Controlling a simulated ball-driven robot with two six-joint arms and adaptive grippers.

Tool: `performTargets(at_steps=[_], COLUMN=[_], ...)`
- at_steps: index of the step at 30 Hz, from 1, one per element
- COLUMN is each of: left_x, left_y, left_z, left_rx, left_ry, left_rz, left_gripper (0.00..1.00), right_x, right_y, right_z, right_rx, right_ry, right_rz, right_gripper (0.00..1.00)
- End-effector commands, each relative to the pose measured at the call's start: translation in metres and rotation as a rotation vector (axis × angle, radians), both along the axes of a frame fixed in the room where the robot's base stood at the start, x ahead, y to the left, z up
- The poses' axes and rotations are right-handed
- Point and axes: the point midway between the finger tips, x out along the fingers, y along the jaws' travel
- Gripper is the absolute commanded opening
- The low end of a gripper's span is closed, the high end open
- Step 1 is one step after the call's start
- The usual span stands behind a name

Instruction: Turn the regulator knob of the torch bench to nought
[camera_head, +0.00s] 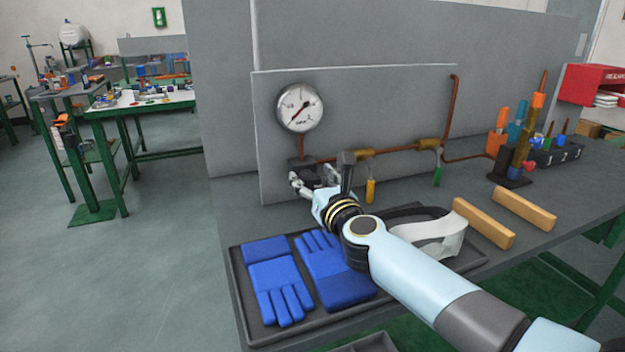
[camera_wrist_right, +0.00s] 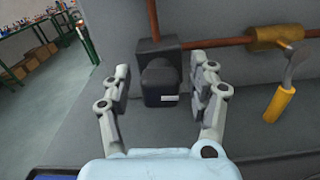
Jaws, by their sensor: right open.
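The regulator knob (camera_wrist_right: 161,84) is black with a small white mark and sits on a dark block (camera_wrist_right: 157,54) under a copper pipe. My right gripper (camera_wrist_right: 160,92) is open, with one finger on each side of the knob; I cannot tell whether either finger touches it. In the head view my right gripper (camera_head: 314,182) is at the block below the round gauge (camera_head: 299,107), and it hides most of the knob. The gauge has a white face and a red needle pointing to the lower left. My left gripper is not in view.
Yellow (camera_head: 370,190) and green (camera_head: 438,174) valve handles hang from the copper pipe to the right. A tray (camera_head: 240,315) with blue gloves (camera_head: 335,268) lies in front. Two wooden blocks (camera_head: 484,222) lie on the bench, and orange-handled tools (camera_head: 524,130) stand farther right.

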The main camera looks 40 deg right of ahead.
Motion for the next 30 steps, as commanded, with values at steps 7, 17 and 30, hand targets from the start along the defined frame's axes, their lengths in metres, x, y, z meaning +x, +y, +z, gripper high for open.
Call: performTargets(at_steps=[7,17,30], left_x=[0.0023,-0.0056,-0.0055], left_y=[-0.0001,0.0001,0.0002], left_z=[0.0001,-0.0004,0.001], left_rx=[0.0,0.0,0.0], left_ry=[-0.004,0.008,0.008], left_rz=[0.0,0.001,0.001], left_gripper=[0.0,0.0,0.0], right_x=[0.0015,0.0014,0.0014], right_y=[-0.0005,-0.0003,0.0002], right_z=[0.0,0.0,0.0002], right_rx=[-0.001,-0.001,-0.042], right_ry=[0.0,0.0,0.011], right_rz=[0.0,0.001,0.0], right_gripper=[0.6,0.2,0.04])
